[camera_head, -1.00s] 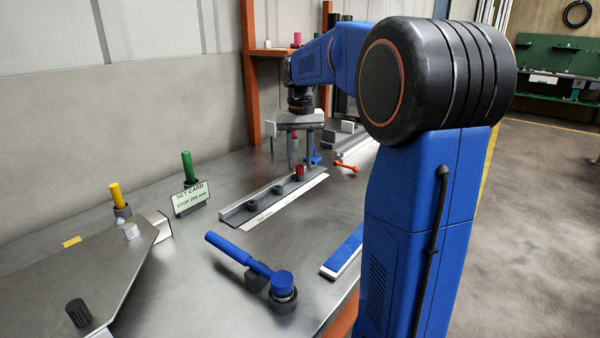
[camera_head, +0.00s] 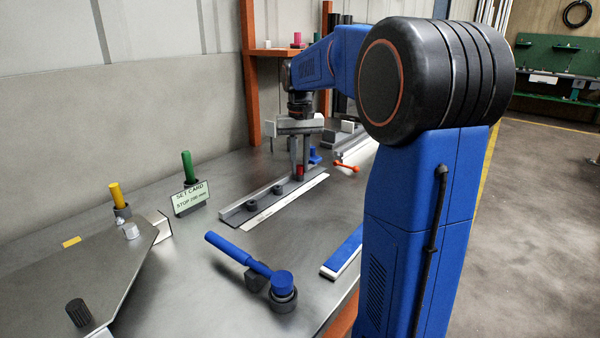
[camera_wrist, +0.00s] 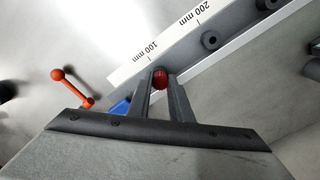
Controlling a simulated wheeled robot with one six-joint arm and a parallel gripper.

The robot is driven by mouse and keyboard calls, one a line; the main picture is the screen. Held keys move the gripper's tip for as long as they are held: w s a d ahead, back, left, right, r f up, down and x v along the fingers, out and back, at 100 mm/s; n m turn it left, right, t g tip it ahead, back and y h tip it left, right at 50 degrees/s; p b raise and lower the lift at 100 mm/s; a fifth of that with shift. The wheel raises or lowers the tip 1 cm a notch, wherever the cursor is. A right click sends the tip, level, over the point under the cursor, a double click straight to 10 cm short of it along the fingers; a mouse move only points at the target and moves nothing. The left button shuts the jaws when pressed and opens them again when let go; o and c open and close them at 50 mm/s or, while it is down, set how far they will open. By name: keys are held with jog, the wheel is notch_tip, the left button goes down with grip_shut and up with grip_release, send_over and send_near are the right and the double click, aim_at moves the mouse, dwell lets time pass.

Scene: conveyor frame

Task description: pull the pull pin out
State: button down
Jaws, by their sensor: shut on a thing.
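The pull pin has a red head (camera_head: 300,171) and stands at the far end of a grey rail (camera_head: 243,208) with a white scale strip. My gripper (camera_head: 299,172) points down with its two fingers on either side of the red head. In the wrist view the red head (camera_wrist: 160,80) sits between the fingertips of my gripper (camera_wrist: 160,82), near the 100 mm mark. The gripper is shut on it. The pin's lower part is hidden by the fingers and rail.
An orange lever (camera_head: 346,165) lies right of the gripper, and a blue part (camera_head: 314,155) sits just behind. A set card (camera_head: 190,197), a green-handled pin (camera_head: 188,166) and a blue-handled lever (camera_head: 240,255) stand nearer. Open table lies between.

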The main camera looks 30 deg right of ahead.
aim_at(300, 166)
jog(key=shift+r, duration=0.25)
jog(key=shift+r, duration=2.65)
